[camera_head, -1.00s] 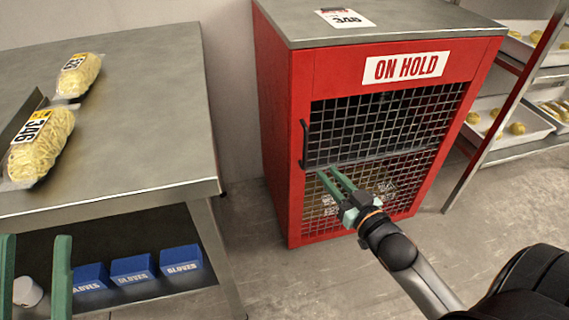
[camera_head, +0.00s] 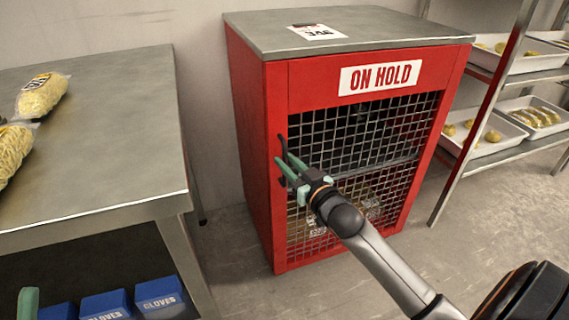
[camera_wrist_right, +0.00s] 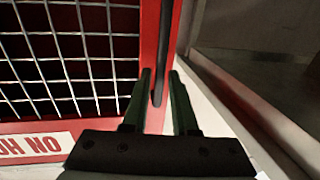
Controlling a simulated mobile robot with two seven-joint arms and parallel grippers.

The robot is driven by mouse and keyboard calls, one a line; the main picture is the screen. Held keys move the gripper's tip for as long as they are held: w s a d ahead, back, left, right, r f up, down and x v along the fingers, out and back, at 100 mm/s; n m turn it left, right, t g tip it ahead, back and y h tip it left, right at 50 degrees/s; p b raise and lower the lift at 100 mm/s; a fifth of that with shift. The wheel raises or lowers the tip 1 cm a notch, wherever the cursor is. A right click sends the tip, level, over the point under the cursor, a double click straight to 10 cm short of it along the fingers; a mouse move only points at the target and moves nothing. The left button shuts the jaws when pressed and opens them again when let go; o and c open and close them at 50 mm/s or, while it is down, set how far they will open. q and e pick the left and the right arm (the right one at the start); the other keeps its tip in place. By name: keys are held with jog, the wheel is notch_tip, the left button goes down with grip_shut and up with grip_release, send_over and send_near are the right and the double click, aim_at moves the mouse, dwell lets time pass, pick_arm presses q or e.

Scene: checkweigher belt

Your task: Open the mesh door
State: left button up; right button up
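My right gripper (camera_head: 281,164) is at this handle. In the right wrist view, the handle (camera_wrist_right: 160,75) runs between the two green fingers of the right gripper (camera_wrist_right: 160,72), with a gap on each side. The fingers are apart. One green finger of my left gripper (camera_head: 28,303) shows at the bottom left corner, far from the cabinet; its other finger is out of frame.
A steel table (camera_head: 100,150) with bagged noodles (camera_head: 42,95) stands left of the cabinet (camera_head: 254,160), blue glove boxes (camera_head: 160,297) on its lower shelf. A rack with trays (camera_head: 485,135) stands at the right. The floor before the cabinet is clear.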

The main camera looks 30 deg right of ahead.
jog(key=shift+w, duration=0.8)
grip_shut()
dwell(1.0)
